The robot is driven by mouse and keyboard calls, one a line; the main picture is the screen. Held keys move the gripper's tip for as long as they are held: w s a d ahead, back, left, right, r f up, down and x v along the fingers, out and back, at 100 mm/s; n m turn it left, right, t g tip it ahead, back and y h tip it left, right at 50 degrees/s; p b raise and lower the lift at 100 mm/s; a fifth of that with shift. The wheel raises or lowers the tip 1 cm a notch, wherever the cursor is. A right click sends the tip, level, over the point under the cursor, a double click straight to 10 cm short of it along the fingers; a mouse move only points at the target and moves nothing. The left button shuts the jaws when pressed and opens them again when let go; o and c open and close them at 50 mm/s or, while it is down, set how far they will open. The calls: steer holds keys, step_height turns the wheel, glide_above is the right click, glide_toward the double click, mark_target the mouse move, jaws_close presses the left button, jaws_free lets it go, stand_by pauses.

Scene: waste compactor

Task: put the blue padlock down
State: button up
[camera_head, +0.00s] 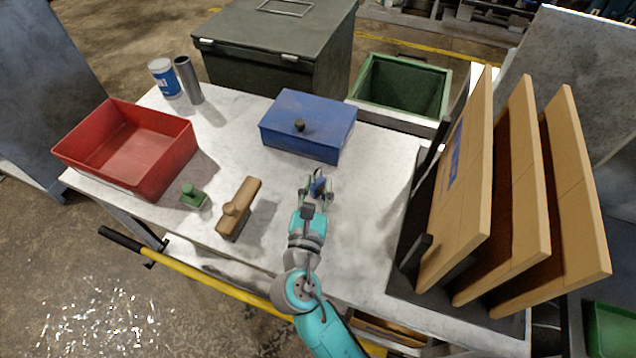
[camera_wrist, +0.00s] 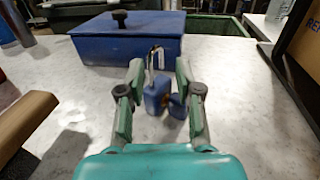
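The blue padlock (camera_head: 317,184) is over the bare white tabletop, just in front of the blue box. In the wrist view the padlock (camera_wrist: 156,97) lies between the fingers, with its metal shackle toward the box. My gripper (camera_head: 316,192) reaches over the table with its fingers spread on either side of the padlock. In the wrist view the gripper (camera_wrist: 160,72) is open, with a gap between the left finger and the padlock. The right finger is very close to it. I cannot tell whether the padlock touches the tabletop.
The blue box (camera_head: 312,112) with a black knob stands just beyond. A red bin (camera_head: 178,158), a green-handled stamp (camera_head: 194,198) and a wooden block (camera_head: 238,208) are on the left. A rack of upright boards (camera_head: 455,200) stands on the right. Tabletop around my gripper is clear.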

mark_target(321, 172)
steer(key=w, duration=0.2)
steer(key=w+d, duration=0.1)
steer(key=w, duration=0.1)
steer(key=shift+w+f, duration=0.1)
steer(key=shift+w, duration=0.25)
jaws_close()
